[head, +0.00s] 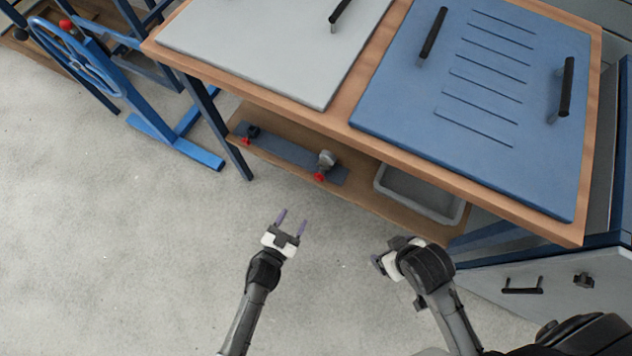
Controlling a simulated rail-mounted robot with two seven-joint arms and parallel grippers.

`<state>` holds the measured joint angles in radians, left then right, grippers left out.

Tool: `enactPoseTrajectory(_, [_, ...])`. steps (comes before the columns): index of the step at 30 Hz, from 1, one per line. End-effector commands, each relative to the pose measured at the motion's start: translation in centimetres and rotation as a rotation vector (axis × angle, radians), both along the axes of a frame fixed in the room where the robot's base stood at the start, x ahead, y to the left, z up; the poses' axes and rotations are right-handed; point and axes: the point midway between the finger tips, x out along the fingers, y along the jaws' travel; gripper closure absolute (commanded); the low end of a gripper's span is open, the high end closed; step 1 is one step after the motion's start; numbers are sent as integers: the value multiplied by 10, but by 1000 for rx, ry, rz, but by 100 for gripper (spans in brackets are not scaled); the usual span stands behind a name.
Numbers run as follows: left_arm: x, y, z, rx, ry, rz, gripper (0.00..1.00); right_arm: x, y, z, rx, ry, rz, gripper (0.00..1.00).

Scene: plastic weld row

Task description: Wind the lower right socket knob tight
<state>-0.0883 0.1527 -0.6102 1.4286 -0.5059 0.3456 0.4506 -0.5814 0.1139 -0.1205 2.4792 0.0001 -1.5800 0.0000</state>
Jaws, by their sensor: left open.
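A dark rail (285,152) lies on the lower wooden shelf under the bench. At its right end stands a grey knob-like fitting (326,158) with a red part (319,176) at its front. A smaller dark and red fitting (252,132) sits at the rail's left end. My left gripper (292,217) is open and empty over the floor, in front of the shelf and apart from the right fitting. My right gripper (378,263) is to the right, over the floor below the grey tray; its fingers are too hidden to tell their state.
A grey tray (425,197) stands on the shelf to the right of the rail. The bench top (352,85) overhangs the shelf, carrying a white panel (270,45) and a blue panel (400,105). A blue handwheel stand (75,55) is at left. The floor at left is clear.

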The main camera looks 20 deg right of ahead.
Motion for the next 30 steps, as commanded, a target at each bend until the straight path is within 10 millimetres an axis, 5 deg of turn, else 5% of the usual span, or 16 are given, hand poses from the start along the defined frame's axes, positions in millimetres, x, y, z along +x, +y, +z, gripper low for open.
enactPoseTrajectory(21, [75, -82, -6, -7, -10, -16, 44, 1, -3, -60, -12, -3, 8, 15])
enactPoseTrajectory(30, [92, -99, -4, -7, -8, -15, 44, 1, -3, -71, -10, -2, 6, 15])
